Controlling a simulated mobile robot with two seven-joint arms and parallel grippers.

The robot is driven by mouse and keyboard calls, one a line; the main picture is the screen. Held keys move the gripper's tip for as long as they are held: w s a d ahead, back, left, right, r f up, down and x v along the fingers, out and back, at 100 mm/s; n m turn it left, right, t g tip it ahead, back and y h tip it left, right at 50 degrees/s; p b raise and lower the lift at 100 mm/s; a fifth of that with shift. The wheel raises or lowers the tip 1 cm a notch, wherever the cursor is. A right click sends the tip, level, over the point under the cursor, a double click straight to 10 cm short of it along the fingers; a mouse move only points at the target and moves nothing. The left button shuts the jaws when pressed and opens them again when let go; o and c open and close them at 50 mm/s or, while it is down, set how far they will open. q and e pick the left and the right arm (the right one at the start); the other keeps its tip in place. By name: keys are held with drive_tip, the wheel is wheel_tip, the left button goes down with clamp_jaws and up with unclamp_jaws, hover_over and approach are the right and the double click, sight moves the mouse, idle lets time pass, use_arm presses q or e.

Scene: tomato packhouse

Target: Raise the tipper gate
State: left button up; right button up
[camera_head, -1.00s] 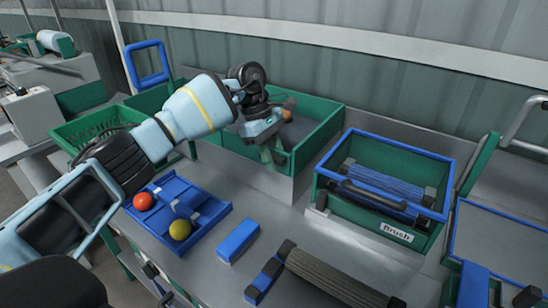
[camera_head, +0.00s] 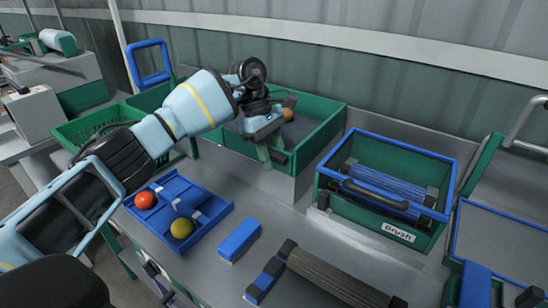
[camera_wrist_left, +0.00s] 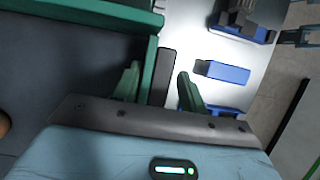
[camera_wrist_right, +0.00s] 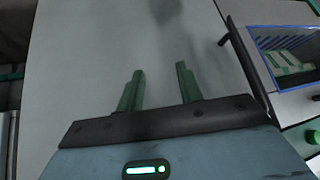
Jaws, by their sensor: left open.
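The green-walled tipper tray (camera_head: 318,136) stands at the back of the bench with a grey front. I take the dark bar (camera_wrist_left: 165,76) at its wall in the left wrist view as the gate's edge or handle, but I cannot be sure. My left gripper (camera_head: 270,157) is at the tray's front wall, fingers pointing down. In the left wrist view its open green fingers (camera_wrist_left: 158,72) lie either side of the dark bar; contact cannot be told. My right gripper (camera_wrist_right: 160,70) is open and empty over a plain grey surface in the right wrist view, and outside the head view.
A blue divided tray (camera_head: 209,212) holds a red ball (camera_head: 145,200) and a yellow ball (camera_head: 181,228). A blue block (camera_head: 240,240), a ribbed roller (camera_head: 335,278) and a blue-rimmed bin labelled Brush (camera_head: 398,233) stand to the right. An orange-brown round item (camera_head: 290,101) shows behind my left gripper.

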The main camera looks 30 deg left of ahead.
use_arm(q)
drive_tip(key=b+v, duration=0.1)
drive_tip(key=v, duration=0.5)
drive_tip(key=shift+a+r, duration=0.2)
drive_tip(key=shift+r, duration=0.15)
drive_tip(key=shift+f, duration=0.1)
